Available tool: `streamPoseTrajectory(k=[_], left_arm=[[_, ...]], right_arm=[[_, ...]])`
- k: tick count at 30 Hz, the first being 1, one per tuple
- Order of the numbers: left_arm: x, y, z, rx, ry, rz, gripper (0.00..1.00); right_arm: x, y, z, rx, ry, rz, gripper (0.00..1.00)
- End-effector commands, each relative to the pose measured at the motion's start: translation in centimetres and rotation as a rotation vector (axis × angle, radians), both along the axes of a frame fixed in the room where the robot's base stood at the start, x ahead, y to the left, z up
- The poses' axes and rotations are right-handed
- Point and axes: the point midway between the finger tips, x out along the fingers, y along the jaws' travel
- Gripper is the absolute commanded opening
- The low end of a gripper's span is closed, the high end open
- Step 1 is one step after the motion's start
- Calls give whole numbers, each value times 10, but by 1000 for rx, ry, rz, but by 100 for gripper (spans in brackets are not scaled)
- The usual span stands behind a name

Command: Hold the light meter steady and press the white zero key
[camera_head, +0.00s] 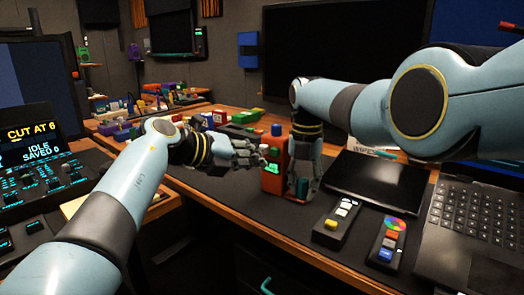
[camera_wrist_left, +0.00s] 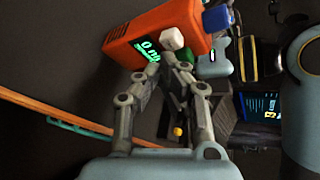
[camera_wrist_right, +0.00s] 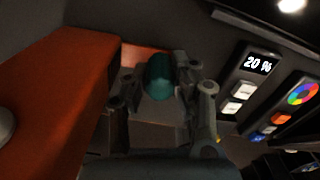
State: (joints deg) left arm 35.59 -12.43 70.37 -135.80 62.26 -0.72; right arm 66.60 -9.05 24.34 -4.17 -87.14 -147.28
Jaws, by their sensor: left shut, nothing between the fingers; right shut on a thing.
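The light meter (camera_head: 272,173) is an orange upright box with a blue top and a lit green display, standing on the desk. It also shows in the left wrist view (camera_wrist_left: 150,30), where its white key (camera_wrist_left: 172,38) sticks out beside the display. My left gripper (camera_head: 260,158) is shut and empty, with its fingertips (camera_wrist_left: 178,62) right at the white key; I cannot tell whether they touch it.
Right of the meter lie a black remote with white keys (camera_head: 337,222), a remote with a colour wheel (camera_head: 387,240), a dark tablet (camera_head: 378,180) and a laptop (camera_head: 480,225). Coloured blocks (camera_head: 245,117) crowd the desk behind. The desk's front edge (camera_head: 250,225) is close.

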Motion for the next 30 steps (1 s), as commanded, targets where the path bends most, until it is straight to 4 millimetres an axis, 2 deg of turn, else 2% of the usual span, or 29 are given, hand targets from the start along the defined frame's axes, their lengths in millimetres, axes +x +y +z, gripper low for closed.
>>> streamPoseTrajectory(k=[13, 30], left_arm=[[-5, 4, 0, 0, 0, 0, 0], [-41, 34, 0, 0, 1, 1, 0]], right_arm=[[0, 0, 0, 0, 0, 0, 0], [0, 0, 0, 0, 0, 0, 0]])
